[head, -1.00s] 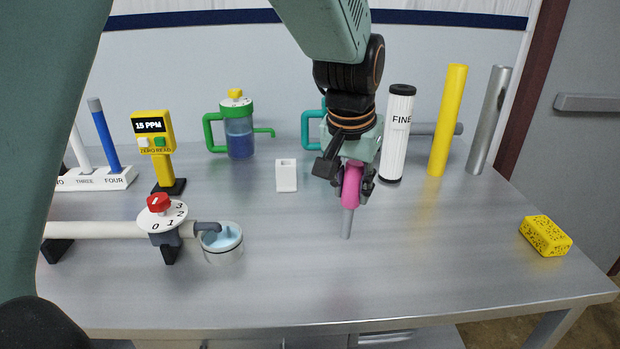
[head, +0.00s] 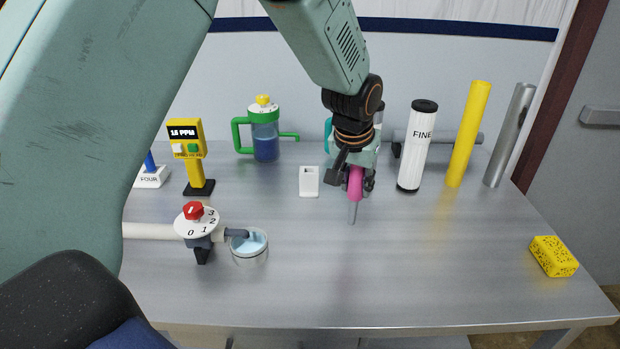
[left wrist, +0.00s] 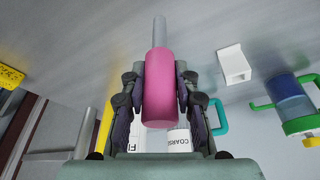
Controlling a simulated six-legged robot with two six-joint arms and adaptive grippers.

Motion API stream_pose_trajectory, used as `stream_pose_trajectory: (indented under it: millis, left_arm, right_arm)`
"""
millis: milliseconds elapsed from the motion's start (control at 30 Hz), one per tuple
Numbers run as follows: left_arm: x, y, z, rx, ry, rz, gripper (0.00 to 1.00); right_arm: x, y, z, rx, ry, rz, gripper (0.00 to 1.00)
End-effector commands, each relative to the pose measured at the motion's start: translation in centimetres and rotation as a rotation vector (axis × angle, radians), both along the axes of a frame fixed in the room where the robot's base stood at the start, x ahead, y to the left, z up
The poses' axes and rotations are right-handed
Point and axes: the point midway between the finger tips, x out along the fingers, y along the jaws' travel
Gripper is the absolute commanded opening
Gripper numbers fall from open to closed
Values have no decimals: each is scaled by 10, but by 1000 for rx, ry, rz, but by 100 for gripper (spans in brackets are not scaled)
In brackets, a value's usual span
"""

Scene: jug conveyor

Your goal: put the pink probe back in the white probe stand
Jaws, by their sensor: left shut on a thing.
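My left gripper (head: 354,184) is shut on the pink probe (head: 356,190). The probe's thin grey tip (head: 352,212) points down, above the table or near it; I cannot tell whether it touches. The white probe stand (head: 309,188) is a small upright block with a dark opening near its top. It stands a short way left of the probe, apart from it. In the left wrist view, the pink probe (left wrist: 159,85) sits between both fingers, and the stand (left wrist: 234,65) is to its right. My right gripper is not in view.
A green-handled jug (head: 265,140) stands behind left, and a teal-handled one is mostly hidden behind the gripper. The FINE filter (head: 417,150), yellow tube (head: 467,135) and grey tube (head: 510,135) stand right. A valve (head: 196,222), cup (head: 250,245), yellow meter (head: 188,150) and sponge (head: 553,256) are around.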

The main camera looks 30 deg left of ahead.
Motion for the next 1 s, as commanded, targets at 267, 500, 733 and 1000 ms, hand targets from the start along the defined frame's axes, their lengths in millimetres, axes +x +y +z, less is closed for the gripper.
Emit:
stream_pose_trajectory:
  millis: [267, 500, 733, 1000]
  left_arm:
    - [44, 73, 18, -5, -18, 84, 0]
    - [72, 136, 35, -4, -33, 153, 0]
    - [91, 168, 56, -2, -45, 181, 0]
    - [96, 176, 57, -4, -64, 203, 0]
  right_arm:
    - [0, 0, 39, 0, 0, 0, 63]
    - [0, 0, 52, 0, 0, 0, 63]
    - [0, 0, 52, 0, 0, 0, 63]
    - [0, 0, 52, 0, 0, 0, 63]
